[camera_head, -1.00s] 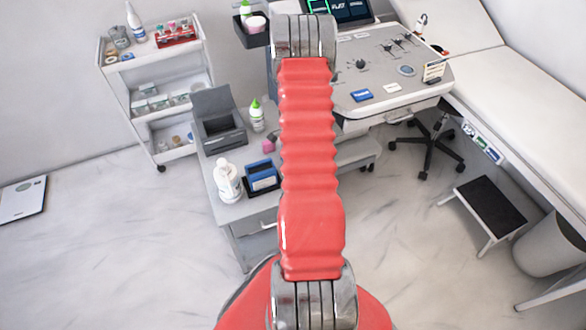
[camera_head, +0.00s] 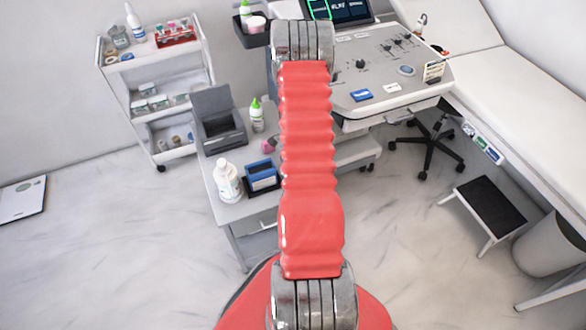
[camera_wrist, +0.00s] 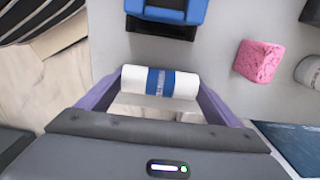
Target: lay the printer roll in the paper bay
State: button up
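In the wrist view the printer roll (camera_wrist: 185,84), white with a blue printed band, lies crosswise between the two purple fingers of my gripper (camera_wrist: 160,84). The fingertips meet the roll's two ends with no clear gap, and the gripper looks shut on it. In the head view my red arm hides the gripper and roll. A dark grey printer (camera_head: 218,128) with its lid raised stands on the grey side table (camera_head: 236,212). Its open hollow appears to be the paper bay; its inside is too dark to tell.
A blue and black holder (camera_head: 262,177), a white bottle (camera_head: 228,181), a pink block (camera_head: 268,146) and a green-capped bottle (camera_head: 257,115) stand around the printer. The holder and pink block (camera_wrist: 258,61) are near the roll. The ultrasound console (camera_head: 385,70) is at right.

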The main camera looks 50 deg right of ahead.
jog(key=c, duration=0.7)
jog(key=shift+o, duration=0.2)
notch_tip(320, 180, up, 10)
dwell(0.3)
dwell(0.4)
